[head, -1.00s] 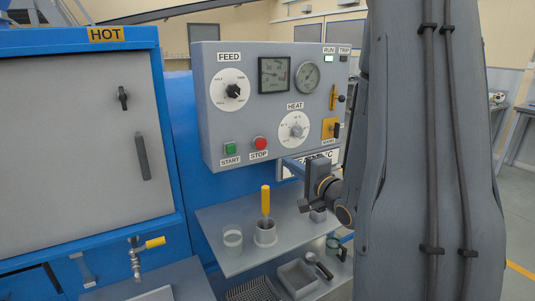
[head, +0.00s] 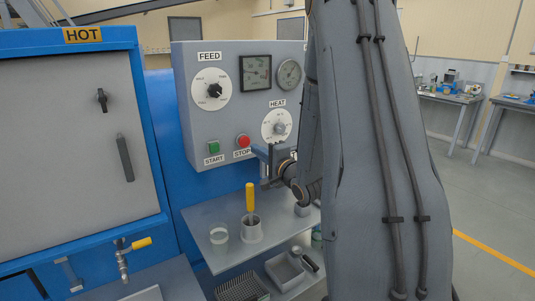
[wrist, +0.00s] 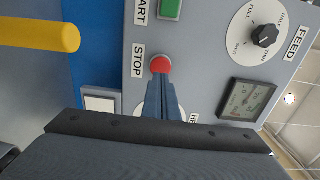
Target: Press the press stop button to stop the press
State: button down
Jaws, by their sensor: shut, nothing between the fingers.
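The red STOP button (head: 243,140) is on the lower front of the grey control panel, right of the green START button (head: 213,147). In the wrist view the STOP button (wrist: 160,64) is just beyond my fingertips, which cover its near edge. My gripper (head: 259,151) is shut and empty, close to the panel and slightly right of and below the button. In the wrist view the closed fingers of my gripper (wrist: 158,80) point at the button. I cannot tell whether they touch it. My arm hides the panel's right side.
A FEED dial (head: 211,90), gauge (head: 256,73) and HEAT dial (head: 277,126) surround the buttons. Below is a shelf (head: 205,215) with a yellow-handled tool (head: 250,198) in a cup and a glass (head: 219,238). The HOT cabinet (head: 75,130) stands left.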

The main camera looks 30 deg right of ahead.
aim_at(246, 142)
jog(key=shift+w+a+p, duration=0.1)
jog(key=shift+w+p, duration=0.5)
jog(key=shift+w, duration=1.75)
